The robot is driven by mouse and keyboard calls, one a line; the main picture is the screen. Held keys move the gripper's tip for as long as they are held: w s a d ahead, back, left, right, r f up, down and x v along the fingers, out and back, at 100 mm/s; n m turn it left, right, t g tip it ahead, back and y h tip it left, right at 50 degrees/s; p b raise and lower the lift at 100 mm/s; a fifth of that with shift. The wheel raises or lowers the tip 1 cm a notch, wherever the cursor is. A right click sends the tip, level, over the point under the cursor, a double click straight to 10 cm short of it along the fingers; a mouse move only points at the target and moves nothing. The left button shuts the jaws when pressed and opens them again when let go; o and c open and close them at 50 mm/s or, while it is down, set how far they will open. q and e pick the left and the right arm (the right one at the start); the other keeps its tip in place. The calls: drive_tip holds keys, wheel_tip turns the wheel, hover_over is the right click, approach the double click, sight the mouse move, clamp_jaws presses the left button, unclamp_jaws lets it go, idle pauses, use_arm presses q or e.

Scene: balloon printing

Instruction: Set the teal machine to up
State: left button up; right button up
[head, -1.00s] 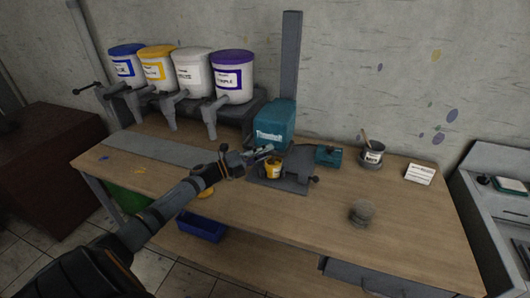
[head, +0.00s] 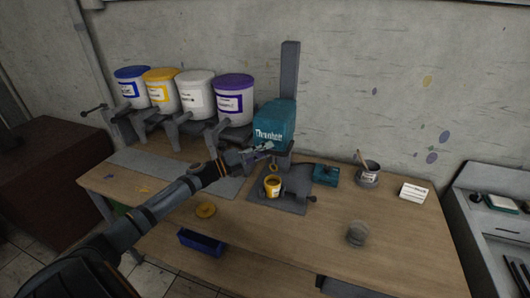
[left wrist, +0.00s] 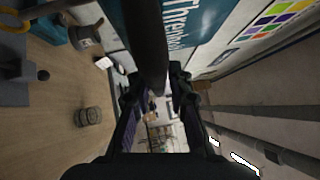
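The teal machine (head: 274,122) has its head raised on a grey column (head: 290,70) at the back of the table, with a clear gap above the yellow-labelled cup (head: 273,187). My left gripper (head: 266,148) is at the front lower edge of the teal head. In the left wrist view, a dark bar (left wrist: 145,40) runs between the fingers (left wrist: 155,88), which close on it from both sides; it looks like the machine's handle. Part of the teal head (left wrist: 195,20) shows beside it. My right gripper is not in view.
Blue, yellow, white and purple-lidded buckets (head: 235,100) stand on a rack at the back left. A teal block (head: 326,174), a brush pot (head: 367,173), a white card (head: 413,193) and a round grey object (head: 357,233) are to the right. The table's front right is mostly clear.

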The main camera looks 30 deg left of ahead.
use_arm(q)
drive_tip(key=o, duration=0.4)
drive_tip(key=shift+r, duration=0.2)
drive_tip(key=shift+c, duration=0.2)
drive_tip(key=shift+f, duration=0.1)
drive_tip(key=shift+s+a+f, duration=0.1)
drive_tip(key=shift+s, duration=0.05)
drive_tip(key=r+v, duration=0.1)
drive_tip(key=v, duration=0.6)
drive_tip(key=shift+f, duration=0.4)
drive_tip(key=shift+s, duration=0.1)
